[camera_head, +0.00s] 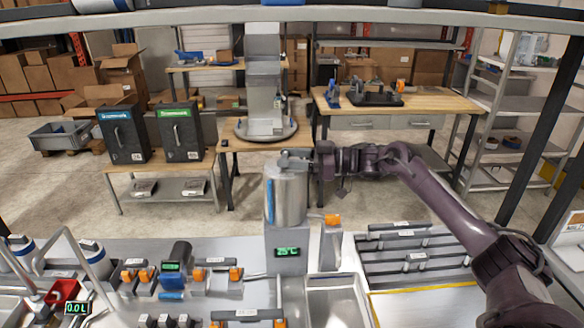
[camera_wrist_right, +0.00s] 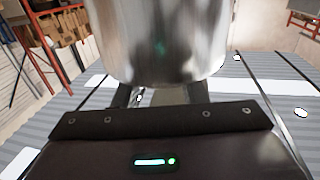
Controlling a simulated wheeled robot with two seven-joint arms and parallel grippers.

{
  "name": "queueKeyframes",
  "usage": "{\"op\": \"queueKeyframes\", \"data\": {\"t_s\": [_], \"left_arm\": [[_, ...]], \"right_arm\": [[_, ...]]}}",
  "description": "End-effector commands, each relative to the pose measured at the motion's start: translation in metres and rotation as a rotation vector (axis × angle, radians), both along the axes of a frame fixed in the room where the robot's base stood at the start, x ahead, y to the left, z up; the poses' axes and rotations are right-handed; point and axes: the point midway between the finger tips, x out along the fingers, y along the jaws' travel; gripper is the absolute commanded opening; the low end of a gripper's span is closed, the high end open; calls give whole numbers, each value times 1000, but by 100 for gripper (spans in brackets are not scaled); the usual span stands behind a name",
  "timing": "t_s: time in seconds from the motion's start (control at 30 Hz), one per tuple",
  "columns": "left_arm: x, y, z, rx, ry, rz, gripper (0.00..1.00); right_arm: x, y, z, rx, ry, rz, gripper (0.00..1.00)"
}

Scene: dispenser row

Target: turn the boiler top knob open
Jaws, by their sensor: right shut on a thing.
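The boiler is an upright shiny metal cylinder (camera_head: 287,198) on a grey base with a green display reading °C. Its top knob (camera_head: 287,156) is a small grey piece on the lid, partly hidden by my gripper. My right gripper (camera_head: 305,162) reaches in from the right at lid height and is shut on the top knob. In the right wrist view the boiler's blurred metal wall (camera_wrist_right: 160,40) fills the upper middle. The two dark fingers (camera_wrist_right: 158,96) show below it; their tips and the knob are hidden there. My left gripper is not in view.
An orange tap handle (camera_head: 332,220) sticks out at the boiler's right. Several orange-handled dispensers (camera_head: 235,273) stand to the left on the grey counter. A slotted grey rack (camera_head: 415,255) lies to the right under my arm. A metal basin (camera_head: 335,303) is in front.

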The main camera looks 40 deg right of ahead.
Motion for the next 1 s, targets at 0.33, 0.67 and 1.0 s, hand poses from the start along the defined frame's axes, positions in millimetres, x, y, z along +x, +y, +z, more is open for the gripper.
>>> {"op": "queueKeyframes", "data": {"t_s": [0.33,0.67,1.0], "left_arm": [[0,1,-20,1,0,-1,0],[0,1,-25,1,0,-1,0],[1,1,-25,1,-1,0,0]], "right_arm": [[2,1,-3,0,0,127,15],[2,-2,-1,2,5,198,15],[1,-2,-1,3,5,205,15]]}}
